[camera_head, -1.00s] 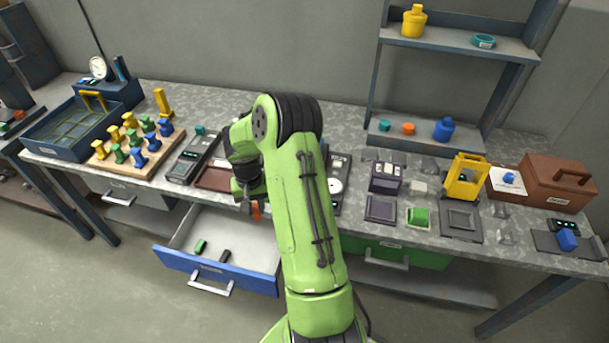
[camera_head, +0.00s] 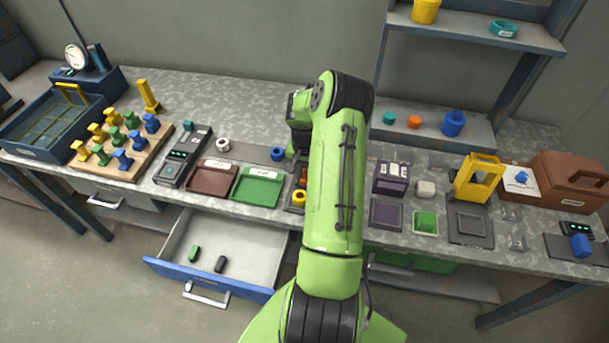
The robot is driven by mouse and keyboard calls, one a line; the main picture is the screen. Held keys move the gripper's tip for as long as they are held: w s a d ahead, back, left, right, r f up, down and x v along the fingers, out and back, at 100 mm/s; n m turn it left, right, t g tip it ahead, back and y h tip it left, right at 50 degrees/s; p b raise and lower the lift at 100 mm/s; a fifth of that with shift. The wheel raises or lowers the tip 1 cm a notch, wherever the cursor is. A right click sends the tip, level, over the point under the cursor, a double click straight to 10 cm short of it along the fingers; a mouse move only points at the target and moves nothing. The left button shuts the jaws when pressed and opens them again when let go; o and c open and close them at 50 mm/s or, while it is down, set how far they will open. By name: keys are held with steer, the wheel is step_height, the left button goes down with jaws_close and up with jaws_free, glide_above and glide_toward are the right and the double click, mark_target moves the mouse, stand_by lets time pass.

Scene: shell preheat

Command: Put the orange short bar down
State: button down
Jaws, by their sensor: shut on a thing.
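The orange short bar (camera_head: 303,177) shows as a small orange-red patch just left of my green arm, over the workbench. My gripper (camera_head: 301,168) is shut on it, mostly hidden behind the arm. The bar is close to a yellow ring (camera_head: 299,197) on a grey fixture; whether it touches anything below cannot be told. The blue-fronted drawer (camera_head: 207,278) is open and holds a green short bar (camera_head: 194,252) and a black one (camera_head: 220,264).
A brown tray (camera_head: 190,181) and a green tray (camera_head: 240,189) lie left of my gripper. A scale-like device (camera_head: 178,158) and a wooden peg board (camera_head: 112,169) stand further left. A purple box (camera_head: 390,178) and a yellow frame (camera_head: 475,180) stand right of my arm.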

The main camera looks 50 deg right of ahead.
mark_target(304, 175)
steer(key=shift+f, duration=0.7)
steer(key=shift+f, duration=0.1)
steer(key=shift+f, duration=0.15)
steer(key=shift+s+a+f+b, duration=0.15)
steer(key=shift+f+b, duration=0.05)
steer(key=shift+b, duration=0.25)
steer(key=c, duration=1)
jaws_free()
steer(key=shift+s+a+f, duration=0.1)
steer(key=shift+a, duration=0.05)
steer(key=r, duration=0.4)
steer(key=r+p, duration=0.1)
steer(key=r, duration=0.3)
steer(key=r+p, duration=0.1)
steer(key=r, duration=0.4)
steer(key=shift+w+d+r, duration=0.1)
steer(key=shift+w+d, duration=0.1)
steer(key=shift+w, duration=0.05)
